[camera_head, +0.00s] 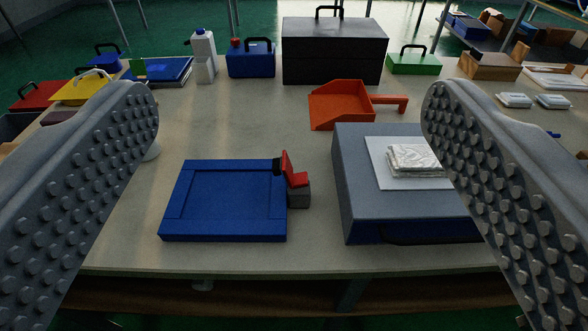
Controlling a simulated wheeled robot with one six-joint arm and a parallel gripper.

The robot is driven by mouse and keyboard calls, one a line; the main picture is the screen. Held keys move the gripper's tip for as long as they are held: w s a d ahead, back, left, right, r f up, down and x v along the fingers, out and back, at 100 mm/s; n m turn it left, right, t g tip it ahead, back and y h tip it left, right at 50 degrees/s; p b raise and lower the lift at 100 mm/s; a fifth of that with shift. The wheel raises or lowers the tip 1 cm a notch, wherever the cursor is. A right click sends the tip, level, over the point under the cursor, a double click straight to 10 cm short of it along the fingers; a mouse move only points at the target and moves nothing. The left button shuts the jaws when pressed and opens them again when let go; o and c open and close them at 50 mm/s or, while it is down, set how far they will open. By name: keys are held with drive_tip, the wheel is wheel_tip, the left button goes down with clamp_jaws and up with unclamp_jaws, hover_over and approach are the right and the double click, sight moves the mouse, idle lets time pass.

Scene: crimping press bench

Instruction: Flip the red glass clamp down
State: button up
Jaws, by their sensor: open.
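The red clamp (293,171) is at the right edge of a blue square frame (225,233) on the bench. Its red lever stands raised and tilted, with a black tip (279,166) toward the frame. A grey block (299,199) sits under the clamp. No separate glass pane can be made out in the frame. My gripper (290,110) is open and empty. Its two studded grey fingers stand wide apart at the left and right of the picture, apart from the clamp, which shows between them.
A grey-blue case (350,190) with a white packet (418,160) on top stands close right of the clamp. An orange dustpan (340,104) lies behind. A black toolbox (333,50) and several smaller cases line the back. Bench space left of the frame is clear.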

drive_tip(key=shift+w+d+f, duration=0.1)
drive_tip(key=shift+w, duration=0.2)
drive_tip(key=c, duration=0.3)
drive_tip(key=w+f+g, duration=0.1)
drive_tip(key=w+d+g, duration=0.1)
drive_tip(key=w, duration=0.1)
drive_tip(key=w+f+g, duration=0.1)
drive_tip(key=w, duration=0.1)
drive_tip(key=shift+d+f+m, duration=0.3)
clamp_jaws()
drive_tip(key=w+d+f+g+y, duration=0.4)
drive_tip(key=w+f+g, duration=0.3)
drive_tip(key=w, duration=0.2)
drive_tip(key=w+d+f+g+y, duration=0.3)
drive_tip(key=w+d+f+g, duration=0.3)
drive_tip(key=w, duration=0.3)
drive_tip(key=shift+w+d+f+g+y, duration=0.3)
drive_tip(key=shift+d+f+g+y, duration=0.1)
drive_tip(key=shift+g, duration=0.3)
